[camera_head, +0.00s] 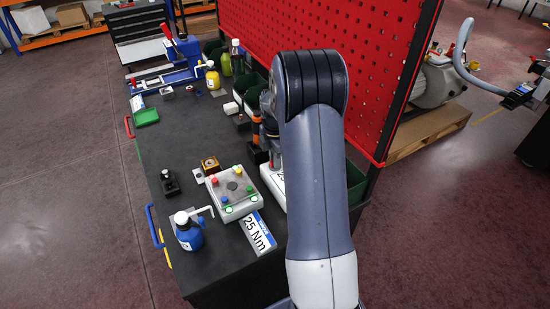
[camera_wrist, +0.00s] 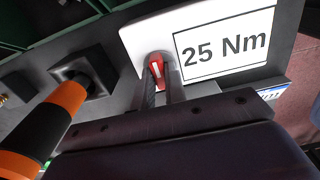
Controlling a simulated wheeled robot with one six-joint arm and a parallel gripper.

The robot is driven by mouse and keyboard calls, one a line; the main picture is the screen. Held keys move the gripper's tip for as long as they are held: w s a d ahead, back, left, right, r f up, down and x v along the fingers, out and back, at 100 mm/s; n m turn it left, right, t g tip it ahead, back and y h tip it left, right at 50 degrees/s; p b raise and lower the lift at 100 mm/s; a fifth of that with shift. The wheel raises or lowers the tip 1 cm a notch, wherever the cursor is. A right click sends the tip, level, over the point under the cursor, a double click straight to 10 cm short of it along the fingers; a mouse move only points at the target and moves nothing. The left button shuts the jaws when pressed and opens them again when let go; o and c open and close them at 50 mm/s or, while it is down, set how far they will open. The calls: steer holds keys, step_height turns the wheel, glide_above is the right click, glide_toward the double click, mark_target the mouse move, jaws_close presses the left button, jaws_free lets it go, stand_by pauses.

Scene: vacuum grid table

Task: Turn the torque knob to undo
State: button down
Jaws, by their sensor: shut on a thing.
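In the wrist view a red torque knob (camera_wrist: 156,70) with a white mark sits on a white panel (camera_wrist: 133,38) beside a label reading 25 Nm (camera_wrist: 225,46). My gripper (camera_wrist: 162,80) has its two fingers on either side of the knob and is shut on it. The fingers cover part of the knob.
An orange and black tool (camera_wrist: 52,122) stands close to the left of my gripper. A clamping plate with coloured knobs (camera_head: 235,188), a blue bottle (camera_head: 188,236) and a 25 Nm card (camera_head: 258,232) are on the dark table. A red pegboard (camera_head: 330,50) rises behind.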

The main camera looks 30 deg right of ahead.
steer(key=m+b, duration=0.1)
steer(key=m, duration=0.3)
steer(key=shift+m+b, duration=0.3)
steer(key=shift+b, duration=0.1)
steer(key=shift+m+b, duration=0.45)
steer(key=shift+m, duration=1.75)
steer(key=c, duration=1.4)
jaws_free()
steer(key=shift+c, duration=0.2)
steer(key=shift+r, duration=0.1)
step_height(320, 180, up, 11)
steer(key=b, duration=0.1)
